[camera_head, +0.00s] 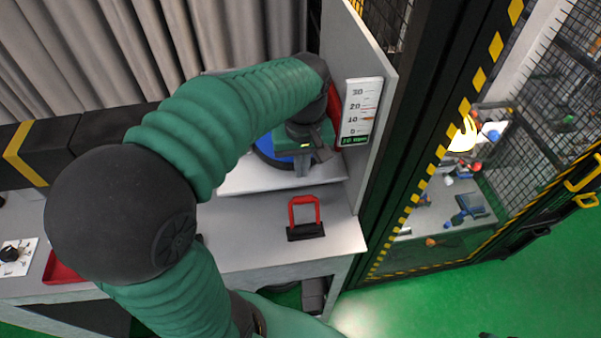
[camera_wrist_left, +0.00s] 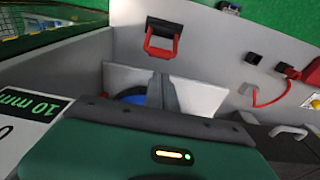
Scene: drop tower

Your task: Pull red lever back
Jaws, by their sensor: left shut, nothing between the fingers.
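The red lever (camera_head: 304,201) is a U-shaped red handle on a black base, standing on the grey bench near its front right corner. In the left wrist view the lever (camera_wrist_left: 163,28) is near the top, beyond the fingertips. My left gripper (camera_head: 303,168) points down over the white tray behind the lever, apart from it. Its fingers, also in the left wrist view (camera_wrist_left: 162,78), are together and empty. A round blue thing (camera_head: 268,149) lies beneath the gripper, partly hidden by it. My right gripper is out of view.
A grey upright panel (camera_head: 374,170) with a scale sign (camera_head: 360,112) stands close on the right of my left gripper. A red part behind the gripper is mostly hidden. The white tray (camera_head: 240,184) lies on the bench (camera_head: 255,235). A striped cage frame stands further right.

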